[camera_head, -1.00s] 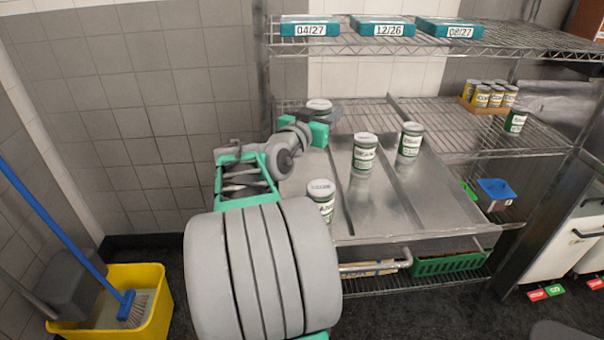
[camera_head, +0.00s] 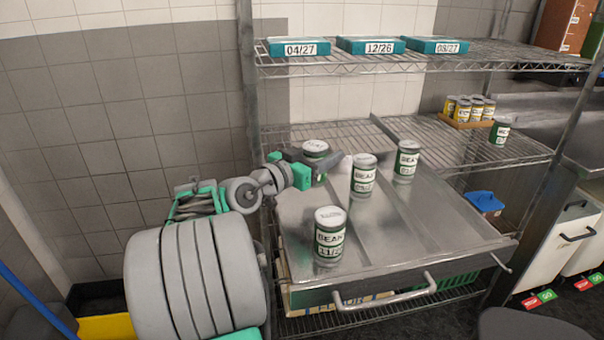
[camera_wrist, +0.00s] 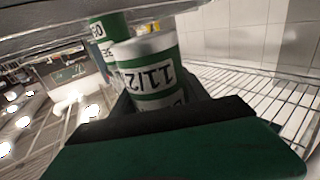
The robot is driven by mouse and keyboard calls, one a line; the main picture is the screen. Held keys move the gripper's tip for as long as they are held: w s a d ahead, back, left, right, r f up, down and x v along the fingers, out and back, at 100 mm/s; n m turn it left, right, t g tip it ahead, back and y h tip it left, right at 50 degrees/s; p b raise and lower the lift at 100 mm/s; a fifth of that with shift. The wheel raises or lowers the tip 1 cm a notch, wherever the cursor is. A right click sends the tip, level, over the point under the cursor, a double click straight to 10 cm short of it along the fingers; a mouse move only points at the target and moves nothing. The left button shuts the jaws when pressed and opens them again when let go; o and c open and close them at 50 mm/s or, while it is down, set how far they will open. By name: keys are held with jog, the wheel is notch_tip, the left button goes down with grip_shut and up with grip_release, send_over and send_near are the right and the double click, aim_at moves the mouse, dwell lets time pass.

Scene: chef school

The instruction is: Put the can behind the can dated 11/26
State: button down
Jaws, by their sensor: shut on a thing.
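My gripper (camera_head: 322,168) is shut on a green-and-white can (camera_head: 314,150) at the back left of the sloped metal tray (camera_head: 400,225). In the wrist view the held can (camera_wrist: 150,68) sits between the dark fingers, and its partly covered label starts "11/2". Another bean can (camera_head: 330,238), whose date seems to read 11/26, stands upright at the tray's front left. The held can is behind it, apart from it. Whether the held can touches the tray is hidden.
Two more cans, a middle one (camera_head: 363,175) and a right one (camera_head: 406,160), stand on the tray to the right. Dividers split the tray into lanes. Teal date signs (camera_head: 370,46) line the shelf above. Yellow cans (camera_head: 470,108) stand at right on the wire shelf.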

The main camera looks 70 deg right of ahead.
jog(key=f, duration=0.1)
jog(key=w+f+b, duration=0.1)
jog(key=f, duration=0.1)
jog(key=f+b, duration=0.1)
jog(key=shift+w+a+f, duration=0.1)
jog(key=shift+w+f, duration=0.25)
jog(key=shift+w, duration=0.05)
jog(key=shift+s+f, duration=0.15)
jog(key=shift+f, duration=0.1)
jog(key=shift+s+r, duration=0.15)
jog(key=shift+s, duration=0.05)
jog(key=shift+w, duration=0.1)
jog(key=shift+f+b, duration=0.2)
jog(key=shift+b, duration=0.1)
jog(key=c, duration=0.6)
grip_release()
jog(key=shift+r, duration=0.1)
jog(key=shift+o, duration=0.2)
